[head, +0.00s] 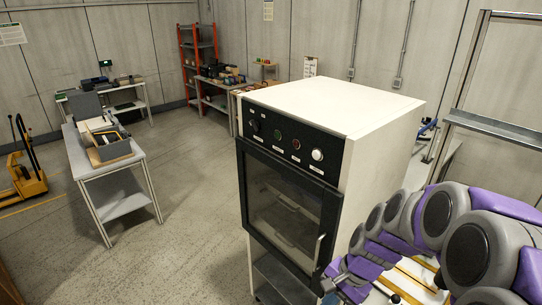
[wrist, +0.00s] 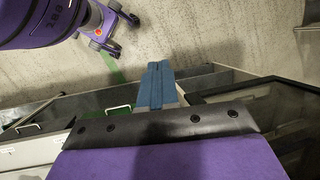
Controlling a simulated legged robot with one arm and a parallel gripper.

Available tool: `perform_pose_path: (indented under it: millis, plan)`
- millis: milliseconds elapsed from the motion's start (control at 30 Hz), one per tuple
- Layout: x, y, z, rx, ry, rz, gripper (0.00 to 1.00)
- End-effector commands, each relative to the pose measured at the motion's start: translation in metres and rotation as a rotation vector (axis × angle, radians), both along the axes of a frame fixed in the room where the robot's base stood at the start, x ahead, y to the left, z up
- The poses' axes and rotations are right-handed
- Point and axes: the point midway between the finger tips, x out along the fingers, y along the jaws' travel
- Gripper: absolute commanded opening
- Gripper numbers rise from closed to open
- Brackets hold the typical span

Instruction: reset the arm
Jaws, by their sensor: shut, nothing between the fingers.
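My gripper (wrist: 155,86) shows in the wrist view as two blue fingers pressed together, shut and empty. Below the fingers is the dark plate and purple housing of my own wrist. In the head view my purple and grey arm fills the lower right corner, in front of the right side of the oven-like cabinet. I cannot make out the fingers clearly there.
A white-topped cabinet (head: 335,104) with a black control panel (head: 290,142) and closed glass door (head: 285,205) stands close ahead. A grey table (head: 112,165) with boxes, a yellow pallet jack (head: 22,180) and red shelving (head: 190,62) stand beyond. The floor left of the cabinet is clear.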

Motion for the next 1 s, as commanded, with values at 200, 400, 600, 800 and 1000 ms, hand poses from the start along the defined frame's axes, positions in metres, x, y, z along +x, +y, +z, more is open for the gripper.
perform_pose_path:
  millis: [200,400,600,800,1000]
  plan:
    - [-0.062,0.015,-0.006,-0.077,-0.038,0.268,0.00]
    - [-0.121,0.015,-0.016,-0.148,-0.058,0.488,0.00]
    - [-0.176,0.006,-0.032,-0.216,-0.063,0.676,0.00]
    - [-0.212,-0.003,-0.044,-0.253,-0.053,0.785,0.00]
    - [-0.221,-0.006,-0.045,-0.263,-0.053,0.814,0.00]
